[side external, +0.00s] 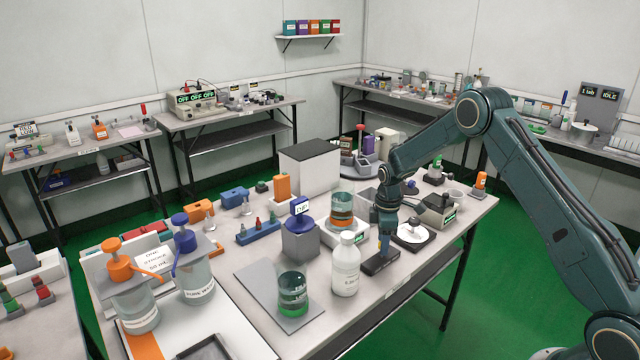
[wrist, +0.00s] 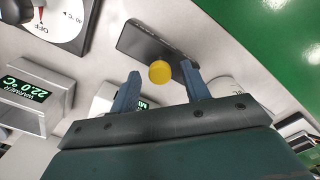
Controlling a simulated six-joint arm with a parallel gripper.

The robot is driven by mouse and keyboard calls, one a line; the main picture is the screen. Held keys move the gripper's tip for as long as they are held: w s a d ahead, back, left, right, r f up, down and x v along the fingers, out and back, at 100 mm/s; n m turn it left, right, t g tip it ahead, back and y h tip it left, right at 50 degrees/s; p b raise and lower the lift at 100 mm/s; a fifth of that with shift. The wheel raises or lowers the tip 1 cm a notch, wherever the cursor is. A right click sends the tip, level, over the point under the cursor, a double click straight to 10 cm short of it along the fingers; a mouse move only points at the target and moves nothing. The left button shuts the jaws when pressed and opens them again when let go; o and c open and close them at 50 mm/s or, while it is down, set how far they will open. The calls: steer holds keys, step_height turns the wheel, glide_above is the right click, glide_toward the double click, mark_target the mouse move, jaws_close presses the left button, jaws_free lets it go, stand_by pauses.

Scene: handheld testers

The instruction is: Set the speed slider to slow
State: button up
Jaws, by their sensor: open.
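The speed slider looks like a dark, flat oblong block (wrist: 150,42) with a round yellow knob (wrist: 160,72) in the wrist view. The block also shows in the side view (side external: 379,264) at the front right edge of the bench. My gripper (side external: 384,244) points down over it. In the wrist view, its blue fingers (wrist: 160,69) are apart, one on either side of the yellow knob, with gaps between. Nothing is held. I cannot read any slow or fast marking, and the fingers mostly hide the knob in the side view.
A white bottle (side external: 345,268) stands close left of the slider, and a white dial plate (side external: 412,234) lies close right. The warmer (wrist: 30,95) reads 22.0 °C.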

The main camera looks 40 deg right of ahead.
steer(key=shift+r, duration=0.1)
step_height(320, 180, up, 14)
stand_by(0.7)
steer(key=s+a+r+m+t, duration=0.1)
steer(key=s+a+r+m, duration=0.1)
steer(key=s+a+r, duration=0.45)
steer(key=s+a+r+m+t, duration=0.2)
steer(key=s+a+r, duration=0.1)
steer(key=s+r, duration=0.55)
steer(key=s+a+m+t, duration=0.1)
steer(key=s+a+m, duration=0.1)
steer(key=s, duration=0.7)
steer(key=s+a+r+m+t, duration=0.1)
steer(key=s+a+m, duration=0.2)
steer(key=s, duration=0.6)
steer(key=shift+s+a+r+t, duration=0.25)
steer(key=shift+s+a+t, duration=0.05)
steer(key=shift+a, duration=0.45)
